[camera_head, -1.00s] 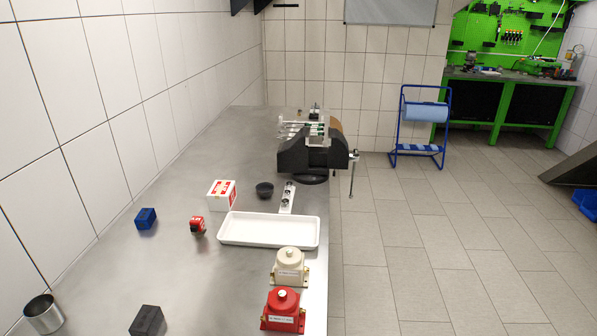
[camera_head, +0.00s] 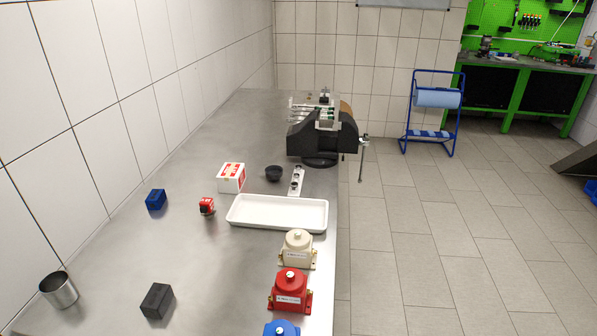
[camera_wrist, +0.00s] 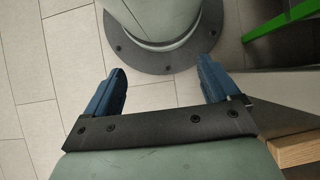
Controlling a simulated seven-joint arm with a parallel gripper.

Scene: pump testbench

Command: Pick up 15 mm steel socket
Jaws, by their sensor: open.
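A light metal rail (camera_head: 297,181) lies on the steel bench behind the white tray, with a few small dark-centred round pieces on it that look like sockets. They are too small for me to read sizes, so I cannot tell which is the 15 mm steel socket. My gripper (camera_wrist: 163,72) shows in the wrist view with its two blue fingers wide apart and nothing between them. It is over the tiled floor there, with my own round base beyond it. My gripper is not in the head view.
The white tray (camera_head: 277,213) lies before the rail, and a black bowl (camera_head: 273,173) sits left of it. A black vise-like fixture (camera_head: 322,140) stands behind. Beige (camera_head: 297,250), red (camera_head: 289,291) and blue (camera_head: 282,329) housings line the right edge.

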